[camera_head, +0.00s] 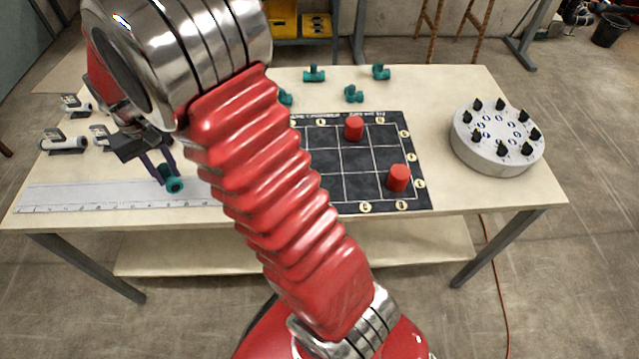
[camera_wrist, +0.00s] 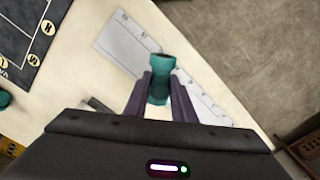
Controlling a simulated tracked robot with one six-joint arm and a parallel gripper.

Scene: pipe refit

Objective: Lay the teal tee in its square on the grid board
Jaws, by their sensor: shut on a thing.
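My gripper (camera_head: 161,170) is at the left of the table, above the white ruler. It is shut on a teal tee (camera_head: 174,185). In the wrist view the tee (camera_wrist: 159,68) sits between the two dark fingers of my gripper (camera_wrist: 158,88), over the ruler. The dark grid board (camera_head: 423,197) lies to the right, mid-table, with white lines and round lettered tokens along its edges. My arm hides its left part. A corner of the board (camera_wrist: 17,50) shows at the top left of the wrist view.
Two red cylinders (camera_head: 354,129) (camera_head: 398,178) stand on the board. Several other teal fittings (camera_head: 314,74) lie behind it. A round grey dial stand (camera_head: 497,140) with black knobs is at the right. White-grey pipe parts (camera_head: 65,144) lie at the far left. A long ruler (camera_head: 95,195) lies along the front edge.

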